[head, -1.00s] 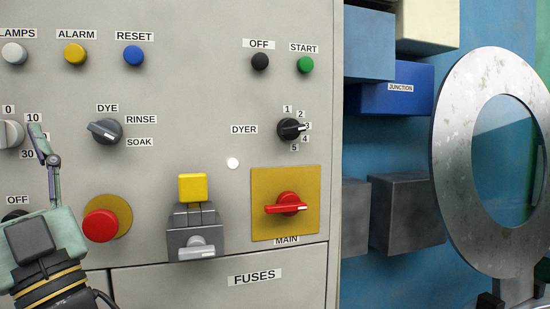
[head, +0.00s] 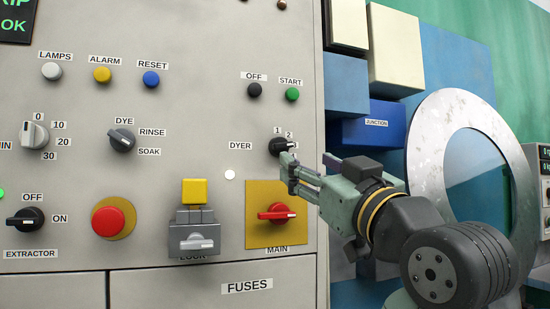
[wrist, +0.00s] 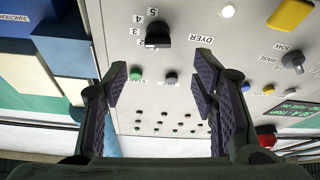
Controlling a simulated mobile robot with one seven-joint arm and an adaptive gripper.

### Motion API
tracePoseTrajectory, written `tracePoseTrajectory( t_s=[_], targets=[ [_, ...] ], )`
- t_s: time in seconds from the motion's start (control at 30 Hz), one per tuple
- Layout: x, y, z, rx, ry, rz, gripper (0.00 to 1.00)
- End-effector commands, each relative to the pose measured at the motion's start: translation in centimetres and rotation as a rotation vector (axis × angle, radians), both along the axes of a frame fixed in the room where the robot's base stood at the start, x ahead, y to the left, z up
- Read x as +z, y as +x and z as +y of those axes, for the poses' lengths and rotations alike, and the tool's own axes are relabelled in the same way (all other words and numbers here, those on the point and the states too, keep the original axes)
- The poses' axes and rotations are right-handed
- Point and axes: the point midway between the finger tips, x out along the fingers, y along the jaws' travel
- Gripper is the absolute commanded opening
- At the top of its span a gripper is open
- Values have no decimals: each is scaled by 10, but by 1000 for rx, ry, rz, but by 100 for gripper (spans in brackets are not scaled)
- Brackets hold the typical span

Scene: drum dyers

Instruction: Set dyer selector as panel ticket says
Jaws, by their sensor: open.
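The dyer selector (head: 279,147) is a black rotary knob on the grey panel, right of the DYER label, with numbers around its right side. It also shows at the top of the wrist view (wrist: 157,36), turned about upside down, numbers 2 to 5 legible. My gripper (head: 306,170) is open and empty, just below and right of the knob in the head view, and hides the lower numbers. In the wrist view the knob lies beyond the spread fingers (wrist: 161,88). I see no readable ticket.
The red MAIN switch (head: 276,213) on its yellow plate sits just below the selector. OFF (head: 254,90) and START (head: 292,95) buttons are above it. A blue junction box (head: 366,133) and a round metal door ring (head: 432,120) stand to the right.

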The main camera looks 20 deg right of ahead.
Motion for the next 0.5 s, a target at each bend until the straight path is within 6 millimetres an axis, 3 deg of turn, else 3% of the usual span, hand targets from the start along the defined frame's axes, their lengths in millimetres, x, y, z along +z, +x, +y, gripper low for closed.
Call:
tracePoseTrajectory(
  t_s=[0.17, 0.5],
  targets=[
    [6, 10, -2, -3, 0, 11, 53],
    [30, 69, 4, 0, 1, 11, 53]
  ],
)
